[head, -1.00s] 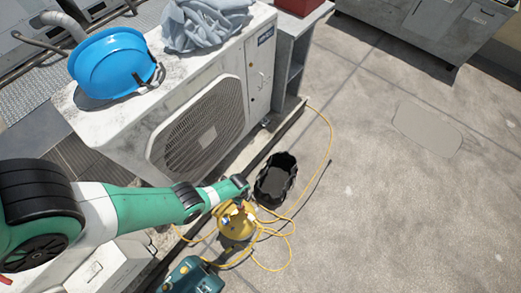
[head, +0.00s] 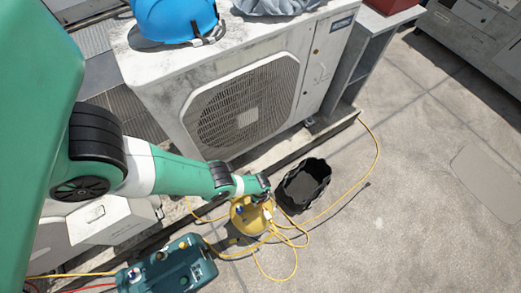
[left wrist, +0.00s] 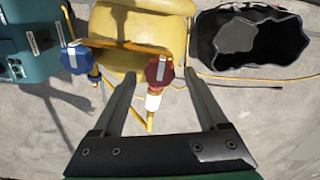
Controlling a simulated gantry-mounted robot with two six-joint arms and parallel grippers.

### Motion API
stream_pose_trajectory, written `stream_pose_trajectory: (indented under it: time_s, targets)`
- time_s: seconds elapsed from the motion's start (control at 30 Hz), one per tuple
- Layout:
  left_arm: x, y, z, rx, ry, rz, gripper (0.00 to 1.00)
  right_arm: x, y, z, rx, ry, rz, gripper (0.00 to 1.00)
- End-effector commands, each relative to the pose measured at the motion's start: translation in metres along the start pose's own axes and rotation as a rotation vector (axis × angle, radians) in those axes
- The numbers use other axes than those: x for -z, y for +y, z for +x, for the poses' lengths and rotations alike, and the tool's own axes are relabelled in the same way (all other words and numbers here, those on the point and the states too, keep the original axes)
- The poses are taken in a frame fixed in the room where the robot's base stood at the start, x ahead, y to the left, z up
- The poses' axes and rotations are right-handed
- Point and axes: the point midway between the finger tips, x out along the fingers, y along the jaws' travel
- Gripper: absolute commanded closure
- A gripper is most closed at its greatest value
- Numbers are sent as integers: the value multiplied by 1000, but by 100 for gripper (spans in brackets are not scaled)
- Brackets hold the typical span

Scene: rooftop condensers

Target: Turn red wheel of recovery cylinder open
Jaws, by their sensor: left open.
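The yellow recovery cylinder (head: 247,219) stands on the rooftop floor, below the end of my left arm in the head view. In the left wrist view its yellow body (left wrist: 140,28) carries a red wheel (left wrist: 159,71) on a white and brass valve stem, and a blue wheel (left wrist: 76,58) to the left. My left gripper (left wrist: 156,80) is open, with one finger on each side of the red wheel and a gap to both. I cannot tell the depth between fingers and wheel. My right gripper is out of view.
A black open bag (head: 303,186) stands right of the cylinder. A teal machine (head: 168,268) sits at its lower left. A yellow hose (head: 294,262) loops on the floor around it. A white condenser unit (head: 235,90) stands behind. The floor at right is clear.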

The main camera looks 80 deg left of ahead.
Motion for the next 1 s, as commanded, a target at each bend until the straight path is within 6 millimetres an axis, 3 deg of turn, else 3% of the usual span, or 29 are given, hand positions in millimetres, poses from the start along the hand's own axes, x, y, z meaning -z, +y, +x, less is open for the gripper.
stream_pose_trajectory:
  time_s: [0.3,0.73,1.0]
  targets:
    - [0,0,2,0,0,0,24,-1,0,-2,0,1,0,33]
    - [0,0,3,0,0,0,100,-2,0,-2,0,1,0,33]
    - [0,0,3,0,0,-14,100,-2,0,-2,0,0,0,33]
